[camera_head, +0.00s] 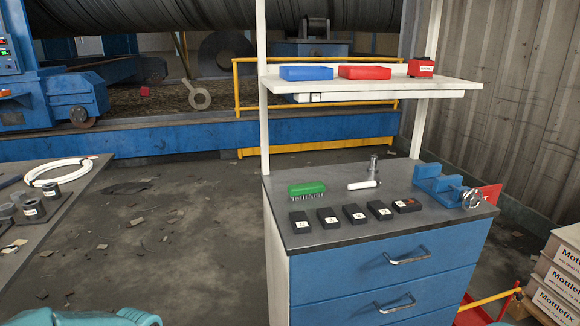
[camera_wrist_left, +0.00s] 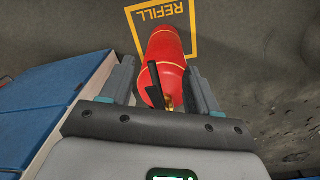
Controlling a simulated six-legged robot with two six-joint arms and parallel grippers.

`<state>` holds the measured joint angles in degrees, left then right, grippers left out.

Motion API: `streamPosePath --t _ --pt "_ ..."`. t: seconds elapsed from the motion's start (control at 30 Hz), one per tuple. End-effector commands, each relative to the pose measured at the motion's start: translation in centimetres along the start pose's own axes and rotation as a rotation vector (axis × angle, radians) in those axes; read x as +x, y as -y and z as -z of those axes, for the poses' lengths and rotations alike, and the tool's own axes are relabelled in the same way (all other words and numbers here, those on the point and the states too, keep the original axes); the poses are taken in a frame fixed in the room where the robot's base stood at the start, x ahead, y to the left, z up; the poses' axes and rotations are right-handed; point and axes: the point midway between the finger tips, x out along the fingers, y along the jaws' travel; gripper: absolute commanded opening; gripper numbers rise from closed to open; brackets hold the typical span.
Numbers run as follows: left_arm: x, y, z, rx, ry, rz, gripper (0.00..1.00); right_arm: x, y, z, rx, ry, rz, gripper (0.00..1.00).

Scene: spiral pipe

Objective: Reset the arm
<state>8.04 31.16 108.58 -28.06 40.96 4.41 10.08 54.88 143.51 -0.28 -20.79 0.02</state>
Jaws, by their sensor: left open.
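My left gripper (camera_wrist_left: 162,82) shows in the left wrist view with its two dark fingers apart and open. A red fire extinguisher (camera_wrist_left: 165,62) with a black handle appears between and beyond the fingers. It is over a yellow floor square marked "REFILL" (camera_wrist_left: 191,30). I cannot tell its exact distance from the fingers. In the head view neither gripper shows; only a teal part at the bottom left, likely my own arm, is in sight. My right gripper is not in view.
A blue-drawered workbench (camera_head: 385,262) stands right of centre, with a shelf (camera_head: 440,88) above. A green brush (camera_head: 306,188), several black labelled blocks and a blue vise (camera_head: 438,181) are on it. A grey table (camera_head: 60,225) is at left. Floor between is open, with scattered debris.

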Motion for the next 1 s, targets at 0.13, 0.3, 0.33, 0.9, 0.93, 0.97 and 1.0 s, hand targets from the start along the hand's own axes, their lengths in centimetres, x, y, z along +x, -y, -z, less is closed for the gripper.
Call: streamPosePath --t 0.13,0.3,0.33,0.9,0.93,0.97,1.0 --pt "3.1 -2.8 -0.8 -0.005 -0.004 -0.076 0.61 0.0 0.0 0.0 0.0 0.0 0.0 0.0" --pt "6.7 -6.3 -2.4 -0.034 -0.016 -0.169 0.61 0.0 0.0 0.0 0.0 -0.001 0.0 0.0" --pt "7.4 -7.0 -2.8 -0.043 -0.018 -0.186 0.61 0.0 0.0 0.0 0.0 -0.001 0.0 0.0" --pt "13.5 -16.3 -14.9 -0.336 -0.035 -0.312 0.61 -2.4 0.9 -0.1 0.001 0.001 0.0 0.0" --pt "12.7 -16.3 -14.8 -0.335 -0.035 -0.312 0.61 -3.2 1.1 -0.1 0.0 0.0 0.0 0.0" --pt "11.9 -16.3 -14.8 -0.335 -0.035 -0.312 0.61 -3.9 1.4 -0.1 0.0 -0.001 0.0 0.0" --pt "10.9 -16.4 -14.8 -0.335 -0.035 -0.313 0.61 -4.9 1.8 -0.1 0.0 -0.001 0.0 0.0"
